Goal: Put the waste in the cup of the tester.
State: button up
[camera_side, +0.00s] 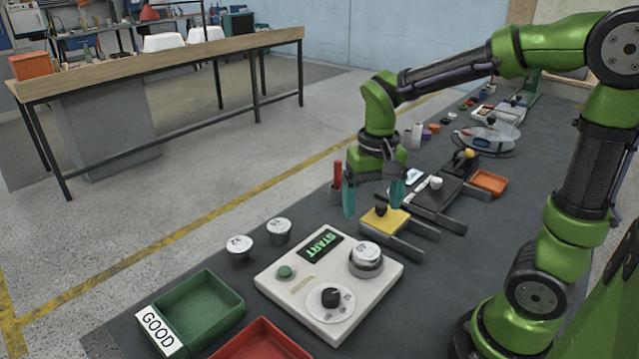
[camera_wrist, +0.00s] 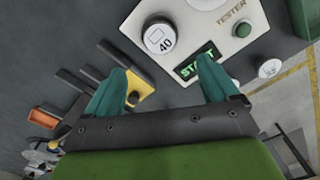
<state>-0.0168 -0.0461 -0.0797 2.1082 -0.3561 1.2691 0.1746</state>
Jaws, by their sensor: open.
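The tester (camera_side: 375,289) is a white box with a green-lit START screen (camera_side: 320,245), a green button (camera_side: 286,271) and a black knob (camera_side: 330,297) on a pale dial. A round metal piece with a white cap marked 40 (camera_side: 367,253) sits at its back right, apparently in the tester's cup; it also shows in the wrist view (camera_wrist: 159,37). Two white-capped metal pieces (camera_side: 240,248) (camera_side: 279,230) stand on the table left of the tester. I cannot tell which thing is the waste. My gripper (camera_side: 373,198) is open and empty, teal fingers down, above the table behind the tester.
A yellow block (camera_side: 385,220) with a black knob lies in a dark fixture by my right finger. A red-handled item (camera_side: 337,175) stands by the left finger. A green GOOD tray (camera_side: 205,310), red tray (camera_side: 262,343) and orange tray (camera_side: 489,182) lie around.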

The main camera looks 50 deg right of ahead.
jog(key=s+a+r+n+t+y, duration=0.2)
jog(key=s+a+r+t, duration=0.3)
jog(key=s+r+t, duration=0.1)
jog(key=shift+s+r+n+t, duration=0.2)
jog(key=shift+r+n+t, duration=0.2)
jog(key=shift+r+t, duration=0.15)
jog(key=shift+a, duration=0.1)
jog(key=shift+c, duration=0.3)
